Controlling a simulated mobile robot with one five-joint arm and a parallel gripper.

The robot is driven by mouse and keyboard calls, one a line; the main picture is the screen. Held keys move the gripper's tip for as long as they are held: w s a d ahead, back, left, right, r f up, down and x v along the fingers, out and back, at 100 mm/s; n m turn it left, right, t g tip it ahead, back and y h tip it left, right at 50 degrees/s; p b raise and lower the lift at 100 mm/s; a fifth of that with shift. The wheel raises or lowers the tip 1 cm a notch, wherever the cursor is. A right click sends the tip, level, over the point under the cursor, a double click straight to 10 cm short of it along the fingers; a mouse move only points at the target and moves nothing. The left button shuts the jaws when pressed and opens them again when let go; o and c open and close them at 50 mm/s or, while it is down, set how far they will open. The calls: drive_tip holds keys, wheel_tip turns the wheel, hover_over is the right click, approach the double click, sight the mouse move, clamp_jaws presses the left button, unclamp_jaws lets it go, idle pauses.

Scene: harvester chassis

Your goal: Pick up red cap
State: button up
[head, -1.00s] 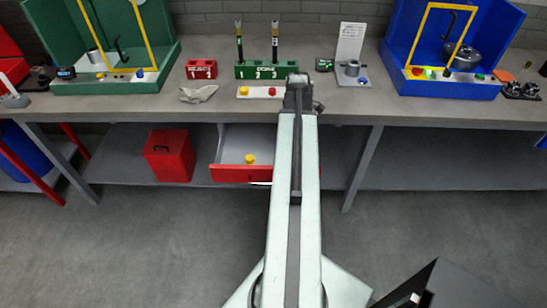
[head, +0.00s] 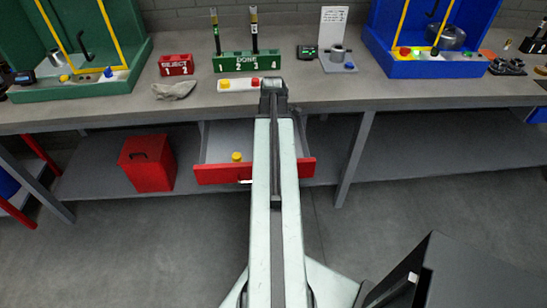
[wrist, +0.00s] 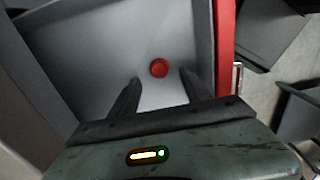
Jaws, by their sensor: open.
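The red cap (wrist: 159,68) lies on the grey floor of the open drawer (wrist: 95,45) in the wrist view. My gripper (wrist: 160,80) is open and empty, its two dark fingers pointing toward the cap, which appears between and just beyond the tips. I cannot tell the height of the fingers above the drawer floor. In the head view, the red-fronted drawer (head: 222,174) is pulled out under the bench. My arm covers part of it, and neither the red cap inside nor my fingers can be made out there.
A yellow cap (head: 237,157) lies in the drawer. The drawer's red front (wrist: 226,45) edges the right side in the wrist view. A red box (head: 147,162) stands left on the lower shelf.

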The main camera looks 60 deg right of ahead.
wheel_tip(320, 180, down, 5)
drive_tip(key=b, duration=0.5)
drive_tip(key=shift+f, duration=0.2)
drive_tip(key=shift+r, duration=0.2)
clamp_jaws()
